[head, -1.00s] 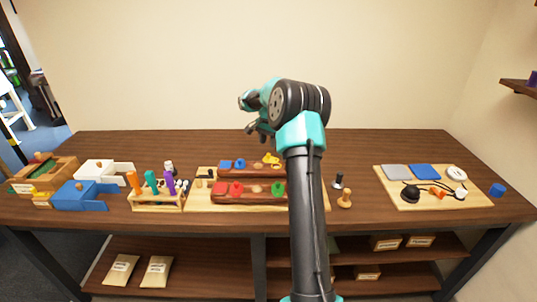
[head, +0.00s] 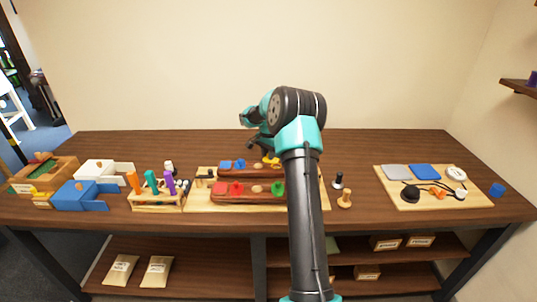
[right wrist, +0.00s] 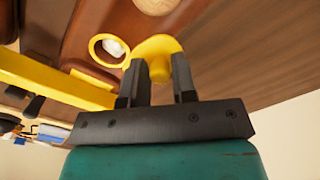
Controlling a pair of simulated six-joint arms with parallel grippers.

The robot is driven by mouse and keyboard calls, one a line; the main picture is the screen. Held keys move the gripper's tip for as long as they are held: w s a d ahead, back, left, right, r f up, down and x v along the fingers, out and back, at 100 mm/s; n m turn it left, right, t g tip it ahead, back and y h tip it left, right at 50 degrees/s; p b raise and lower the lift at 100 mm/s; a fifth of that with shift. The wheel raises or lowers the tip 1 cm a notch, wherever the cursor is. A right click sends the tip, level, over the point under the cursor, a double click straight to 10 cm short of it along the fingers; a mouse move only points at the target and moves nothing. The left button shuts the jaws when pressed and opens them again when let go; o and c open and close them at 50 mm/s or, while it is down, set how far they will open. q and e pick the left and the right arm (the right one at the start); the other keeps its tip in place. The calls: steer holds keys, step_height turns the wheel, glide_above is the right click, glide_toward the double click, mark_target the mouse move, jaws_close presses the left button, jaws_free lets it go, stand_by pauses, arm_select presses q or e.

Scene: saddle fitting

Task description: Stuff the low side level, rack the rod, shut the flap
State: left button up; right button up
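My right gripper (head: 257,150) is low over the back dark-wood block (head: 252,168), close to a yellow part (head: 271,160). In the right wrist view my two black fingers (right wrist: 160,75) stand apart, with a rounded yellow knob (right wrist: 156,46) just beyond and between their tips; I cannot tell whether they touch it. A yellow ring (right wrist: 93,50) around a pale piece lies beside the knob, and a long yellow bar (right wrist: 50,78) runs at left. The front dark-wood block (head: 250,198) carries red, pale and green pieces. My left gripper is not in view.
A rack of coloured rods (head: 158,202) stands left of the blocks' board (head: 201,203). Blue (head: 83,197) and white boxes (head: 100,173) are farther left. Two stamp-like pieces and a board (head: 405,198) of pads and cables are right. The table's back is clear.

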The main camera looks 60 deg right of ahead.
jaws_close()
steer(key=shift+a, duration=0.1)
steer(key=n, duration=0.3)
steer(key=s+a+n, duration=0.1)
steer(key=n, duration=0.4)
steer(key=s+n, duration=0.1)
steer(key=shift+a+n, duration=0.3)
steer(key=shift+a, duration=0.1)
steer(key=n, duration=0.2)
steer(key=s+n, duration=0.1)
steer(key=n, duration=0.2)
steer(key=shift+s+a+n, duration=0.1)
steer(key=shift+s+n, duration=0.15)
steer(key=shift+n, duration=0.05)
steer(key=n, duration=0.2)
steer(key=s+n, duration=0.1)
steer(key=n, duration=0.2)
steer(key=shift+s+d+n, duration=0.25)
steer(key=shift+n, duration=0.15)
